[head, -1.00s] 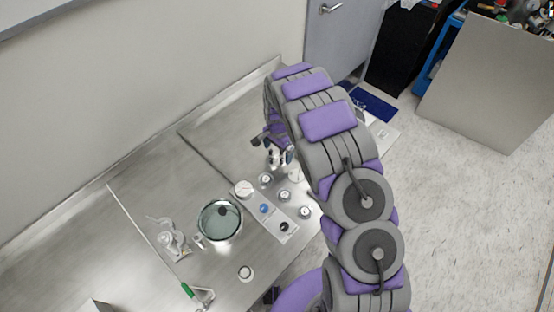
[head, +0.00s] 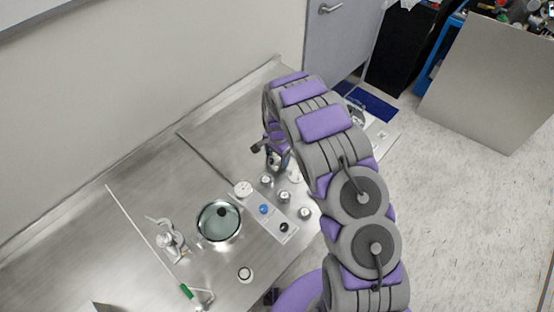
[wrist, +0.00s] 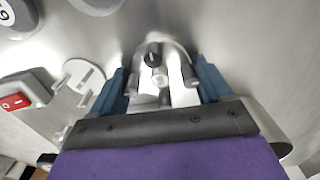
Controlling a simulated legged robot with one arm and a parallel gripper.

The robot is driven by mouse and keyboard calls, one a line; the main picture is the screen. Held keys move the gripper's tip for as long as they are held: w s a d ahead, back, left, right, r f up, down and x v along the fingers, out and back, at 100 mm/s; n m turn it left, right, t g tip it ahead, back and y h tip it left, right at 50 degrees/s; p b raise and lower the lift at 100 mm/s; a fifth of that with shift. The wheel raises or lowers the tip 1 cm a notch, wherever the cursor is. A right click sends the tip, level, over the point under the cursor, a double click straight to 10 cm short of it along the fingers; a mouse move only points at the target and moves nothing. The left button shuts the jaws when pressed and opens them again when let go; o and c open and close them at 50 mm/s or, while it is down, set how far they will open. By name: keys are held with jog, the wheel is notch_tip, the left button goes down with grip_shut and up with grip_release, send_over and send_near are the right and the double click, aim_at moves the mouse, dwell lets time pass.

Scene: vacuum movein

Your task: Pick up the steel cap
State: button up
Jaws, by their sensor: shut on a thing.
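My gripper (wrist: 162,90) is shut on a shiny steel piece (wrist: 180,62), which I take to be the steel cap. It shows between the two blue fingers in the wrist view, with dark knobs around its front. In the head view my gripper (head: 275,160) is at the far end of my arm, low over the steel bench. My arm and gripper hide most of the cap there. I cannot tell whether the cap is clear of the surface below.
The steel bench (head: 120,225) carries a round glass-topped port (head: 218,221), a control panel with knobs (head: 264,209), a clear fitting (head: 168,240) and a green-handled tool (head: 187,291). A red switch (wrist: 16,102) and a slotted white disc (wrist: 80,84) are left of my gripper.

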jog(key=shift+a, duration=0.4)
jog(key=shift+c, duration=0.4)
